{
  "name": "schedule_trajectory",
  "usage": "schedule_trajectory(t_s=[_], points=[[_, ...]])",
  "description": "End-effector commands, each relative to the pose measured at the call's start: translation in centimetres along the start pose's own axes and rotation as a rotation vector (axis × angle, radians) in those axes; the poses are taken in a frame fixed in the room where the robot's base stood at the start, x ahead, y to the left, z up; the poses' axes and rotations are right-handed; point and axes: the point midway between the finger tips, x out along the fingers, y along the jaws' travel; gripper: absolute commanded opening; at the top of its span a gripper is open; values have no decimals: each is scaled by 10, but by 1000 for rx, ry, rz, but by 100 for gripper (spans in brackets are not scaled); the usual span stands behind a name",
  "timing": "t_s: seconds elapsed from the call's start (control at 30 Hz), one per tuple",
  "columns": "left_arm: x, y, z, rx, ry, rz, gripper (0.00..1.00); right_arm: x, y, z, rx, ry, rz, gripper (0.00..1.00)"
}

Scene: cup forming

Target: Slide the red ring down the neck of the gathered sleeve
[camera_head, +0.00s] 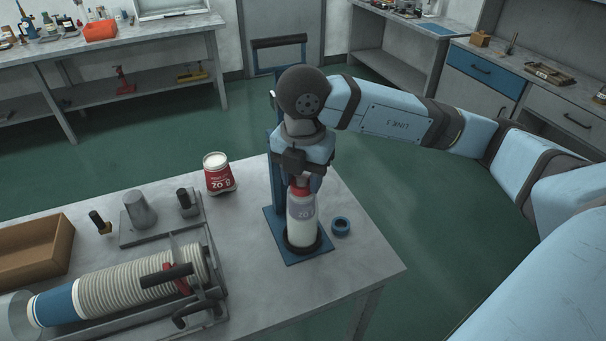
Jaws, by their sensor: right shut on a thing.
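The gathered sleeve (301,228) stands upright on the blue stand (318,258) near the right side of the table. It is pale, with a lilac printed band and white lower part. A dark round seat surrounds its foot. The red ring (298,191) shows at the top of the sleeve, around or against its neck; the exact fit is hidden by the gripper. My right gripper (299,181) points straight down from above and is shut on the red ring. My left gripper is not in view.
A red-and-white labelled cup (219,175) stands left. A ribbed cup stack (125,286) lies in a rack at front left, near a brown box (36,247). The table's right corner is clear.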

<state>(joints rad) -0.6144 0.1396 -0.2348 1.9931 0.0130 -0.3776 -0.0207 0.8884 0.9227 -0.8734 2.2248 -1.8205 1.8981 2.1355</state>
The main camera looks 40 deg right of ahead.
Motion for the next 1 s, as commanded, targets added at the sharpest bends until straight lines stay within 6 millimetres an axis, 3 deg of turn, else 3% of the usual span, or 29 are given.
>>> schedule_trajectory(t_s=[0.1, 0.13, 0.23, 0.63, 0.77, 1.0], points=[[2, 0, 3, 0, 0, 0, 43, 4, 0, 0, 0, 0, 0, 20], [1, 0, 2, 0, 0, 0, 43, 3, 0, 0, 0, 0, 0, 49], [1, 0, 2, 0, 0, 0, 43, 2, 0, 0, 0, 0, 0, 72], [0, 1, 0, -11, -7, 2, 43, -3, 0, 0, 0, 0, 2, 72], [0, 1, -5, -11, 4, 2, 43, -25, 1, 0, -1, -1, 5, 72], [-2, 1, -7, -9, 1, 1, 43, -84, 1, 0, 0, -3, 6, 72]])
